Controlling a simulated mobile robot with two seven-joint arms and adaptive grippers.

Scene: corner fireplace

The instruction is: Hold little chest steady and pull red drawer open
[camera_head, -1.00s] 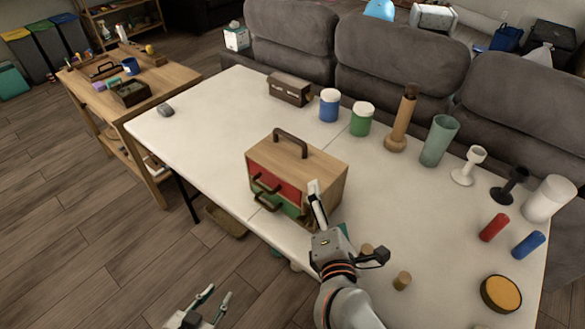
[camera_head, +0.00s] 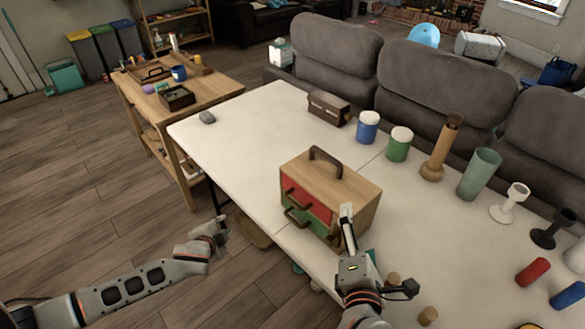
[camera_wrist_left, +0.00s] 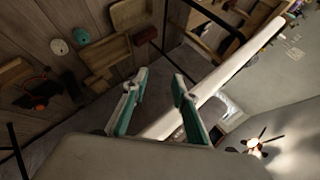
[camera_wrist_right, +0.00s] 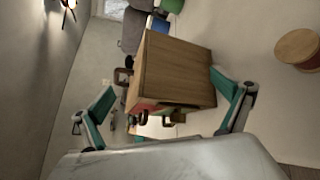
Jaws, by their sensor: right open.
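The little chest (camera_head: 345,187) is a light wood box with a dark brown top handle, standing upright on the white table. Its red drawer (camera_head: 307,202) is above a green drawer (camera_head: 312,225); both have brown handles and look shut. My right gripper (camera_head: 347,214) is at the chest's near right side, open. In the right wrist view the chest (camera_wrist_right: 172,70) shows between the two spread fingers (camera_wrist_right: 170,98); contact cannot be told. My left gripper (camera_head: 220,228) is off the table's front edge, left of the chest and apart from it. Its fingers (camera_wrist_left: 160,78) are apart and empty.
The white table (camera_head: 235,150) has clear space left of the chest. Blue (camera_head: 367,128) and green (camera_head: 399,145) jars, a wooden mill (camera_head: 440,150) and a green vase (camera_head: 478,174) stand behind and right. Small wooden cylinders (camera_head: 428,316) lie near my right arm.

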